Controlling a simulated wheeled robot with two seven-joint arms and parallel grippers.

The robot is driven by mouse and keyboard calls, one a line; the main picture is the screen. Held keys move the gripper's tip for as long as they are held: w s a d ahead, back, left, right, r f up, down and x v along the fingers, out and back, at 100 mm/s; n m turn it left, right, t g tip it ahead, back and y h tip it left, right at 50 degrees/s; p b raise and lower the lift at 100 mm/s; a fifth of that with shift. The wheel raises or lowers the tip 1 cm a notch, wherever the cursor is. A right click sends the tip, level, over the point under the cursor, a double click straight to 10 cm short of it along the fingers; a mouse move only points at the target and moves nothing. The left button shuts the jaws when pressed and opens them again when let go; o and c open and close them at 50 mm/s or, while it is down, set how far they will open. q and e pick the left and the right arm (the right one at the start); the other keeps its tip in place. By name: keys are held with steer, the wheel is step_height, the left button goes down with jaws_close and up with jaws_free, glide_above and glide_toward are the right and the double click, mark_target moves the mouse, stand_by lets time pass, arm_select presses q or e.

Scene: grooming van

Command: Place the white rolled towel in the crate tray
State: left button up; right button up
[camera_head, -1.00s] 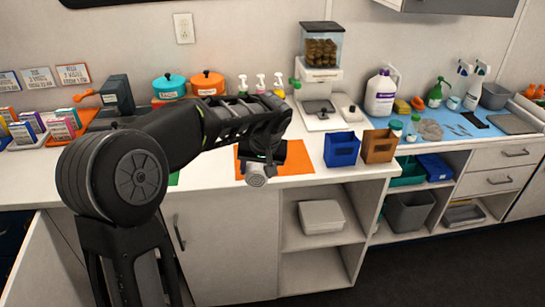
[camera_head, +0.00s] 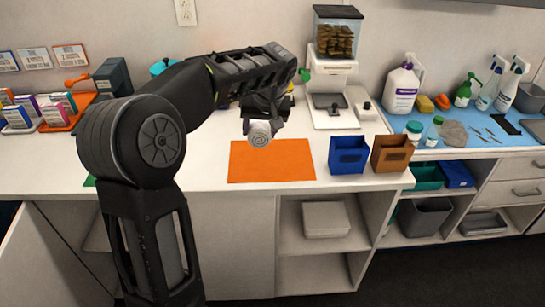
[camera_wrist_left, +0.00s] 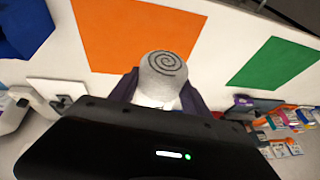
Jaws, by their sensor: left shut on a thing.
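The white rolled towel (camera_head: 259,134) is held by my left gripper (camera_head: 264,118), with its round end facing the head camera. In the left wrist view the towel's spiral end (camera_wrist_left: 163,68) stands out between the dark fingers of my left gripper (camera_wrist_left: 160,93), which are shut on it. In the head view the towel overlaps the back edge of the orange mat (camera_head: 272,170) and appears held above the counter. I cannot pick out a crate tray with certainty in either view. My right gripper is not in view.
A blue bin (camera_head: 348,154) and a brown bin (camera_head: 391,154) stand right of the orange mat. A food dispenser (camera_head: 335,75) stands behind them. Shelves below hold a white box (camera_head: 326,219). A green mat (camera_wrist_left: 273,62) lies on the counter. The orange mat is bare.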

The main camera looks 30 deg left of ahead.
arm_select(q)
step_height(320, 180, down, 6)
steer(key=shift+w+f+p, duration=0.1)
steer(key=shift+f+p, duration=0.15)
steer(key=shift+p, duration=0.05)
steer(key=shift+f, duration=0.1)
steer(key=shift+f, duration=1.75)
steer(key=shift+f, duration=0.15)
steer(key=o, duration=1.5)
steer(key=shift+c, duration=0.2)
